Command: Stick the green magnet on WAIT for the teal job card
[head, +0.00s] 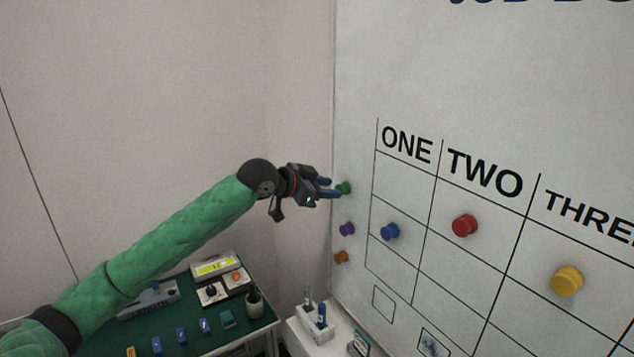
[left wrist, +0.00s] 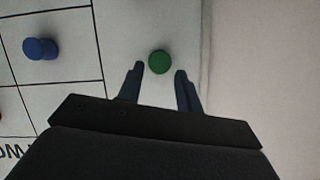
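The green magnet (head: 345,188) sticks on the left margin of the whiteboard (head: 480,70), above a purple and an orange magnet. My left gripper (head: 334,188) is at the green magnet, fingers pointing at the board. In the left wrist view the green magnet (left wrist: 160,62) lies between the two spread fingertips, with a gap on each side. The word WAIT does not show in either view. A small teal item (head: 361,343) stands at the bottom by the white stand; I cannot tell whether it is the teal job card. My right gripper is not in view.
The board grid holds a blue magnet (head: 390,231), a red magnet (head: 464,225) and a yellow magnet (head: 567,281). The purple magnet (head: 347,229) and orange magnet (head: 341,257) sit just below my left gripper. A green-topped bench (head: 185,335) with small devices stands lower left.

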